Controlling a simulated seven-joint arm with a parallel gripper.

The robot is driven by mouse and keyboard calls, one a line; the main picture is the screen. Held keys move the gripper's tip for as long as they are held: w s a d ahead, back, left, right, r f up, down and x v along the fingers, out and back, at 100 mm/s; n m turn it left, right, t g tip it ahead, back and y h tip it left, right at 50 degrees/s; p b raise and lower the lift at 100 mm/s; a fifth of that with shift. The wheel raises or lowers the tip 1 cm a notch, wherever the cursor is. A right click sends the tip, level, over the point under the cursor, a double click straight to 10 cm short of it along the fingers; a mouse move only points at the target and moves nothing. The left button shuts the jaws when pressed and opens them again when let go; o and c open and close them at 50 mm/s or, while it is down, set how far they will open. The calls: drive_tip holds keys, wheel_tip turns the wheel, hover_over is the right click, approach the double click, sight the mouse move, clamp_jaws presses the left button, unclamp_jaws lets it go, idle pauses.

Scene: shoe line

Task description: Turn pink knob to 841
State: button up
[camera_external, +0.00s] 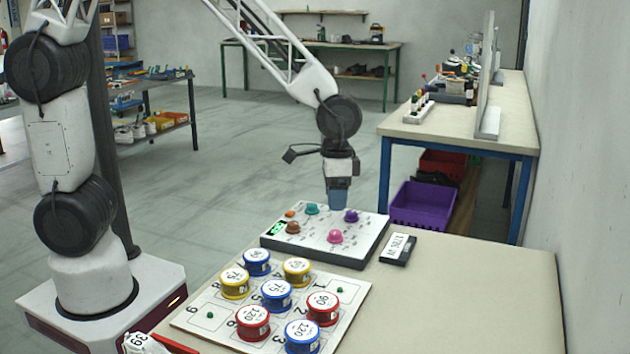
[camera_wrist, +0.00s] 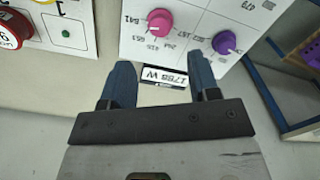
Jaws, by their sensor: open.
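The pink knob (camera_external: 335,236) sits on the white panel (camera_external: 322,253) at the panel's near side. It also shows in the wrist view (camera_wrist: 159,22), upper middle, with small numbers printed around it; "841" (camera_wrist: 131,20) reads to its left there. A purple knob (camera_external: 351,215), a teal knob (camera_external: 311,209), a brown knob (camera_external: 292,227) and a small orange knob (camera_external: 290,213) share the panel. My gripper (camera_external: 337,203) hangs above the panel's far edge; in the wrist view its blue fingers (camera_wrist: 156,88) are apart with nothing held.
A board with several coloured round weights (camera_external: 277,290) lies on the table in front of the panel. A black label block (camera_external: 398,249) reading "1755 W" stands right of the panel. The table's right part (camera_external: 480,300) is clear. A purple crate (camera_external: 420,207) sits beyond.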

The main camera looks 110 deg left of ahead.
sight(335, 232)
drive_tip(key=m, duration=0.5)
drive_tip(key=shift+d+y, duration=0.25)
drive_tip(key=shift+y, duration=0.05)
idle(0.4)
drive_tip(key=shift+a+f, duration=0.2)
drive_tip(key=shift+f, duration=3.7)
drive_tip(key=c, duration=0.9)
drive_tip(key=shift+c, duration=0.2)
drive_tip(key=shift+n, duration=0.6)
